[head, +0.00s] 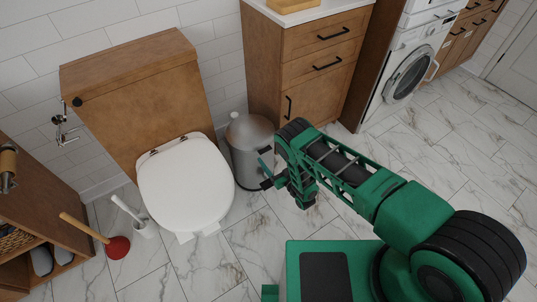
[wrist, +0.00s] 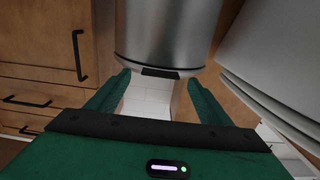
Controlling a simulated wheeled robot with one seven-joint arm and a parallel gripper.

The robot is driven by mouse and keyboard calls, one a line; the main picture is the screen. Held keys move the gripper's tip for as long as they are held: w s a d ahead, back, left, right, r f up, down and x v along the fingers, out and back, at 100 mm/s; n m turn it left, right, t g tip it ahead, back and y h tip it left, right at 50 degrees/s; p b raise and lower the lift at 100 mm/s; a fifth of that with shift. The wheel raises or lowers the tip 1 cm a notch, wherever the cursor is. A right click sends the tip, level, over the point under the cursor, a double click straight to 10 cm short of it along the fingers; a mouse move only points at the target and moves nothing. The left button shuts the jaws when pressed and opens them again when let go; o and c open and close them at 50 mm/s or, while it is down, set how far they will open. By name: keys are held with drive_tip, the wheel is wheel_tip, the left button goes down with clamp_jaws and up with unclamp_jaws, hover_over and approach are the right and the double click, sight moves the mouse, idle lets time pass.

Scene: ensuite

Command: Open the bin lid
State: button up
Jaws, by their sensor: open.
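The bin (head: 246,160) is a grey metal cylinder standing on the floor between the toilet and the wooden cabinet. Its rounded lid (head: 250,128) looks shut in the head view. My gripper (head: 266,174) is at the bin's front right side, with its fingers pointing toward it. In the wrist view, the bin (wrist: 168,30) fills the top centre, with a dark rim and a small black tab (wrist: 160,74). My open gripper (wrist: 159,80) has its two green fingers on either side of that tab, with nothing held. I cannot tell whether they touch the bin.
The toilet (head: 185,185) stands close left of the bin, with its white lid down. The wooden cabinet (head: 310,70) is close behind and to the right. A plunger (head: 117,247) and a toilet brush (head: 143,226) stand further left. The tiled floor at right is clear.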

drive_tip(key=shift+x, duration=1.85)
drive_tip(key=shift+c, duration=0.5)
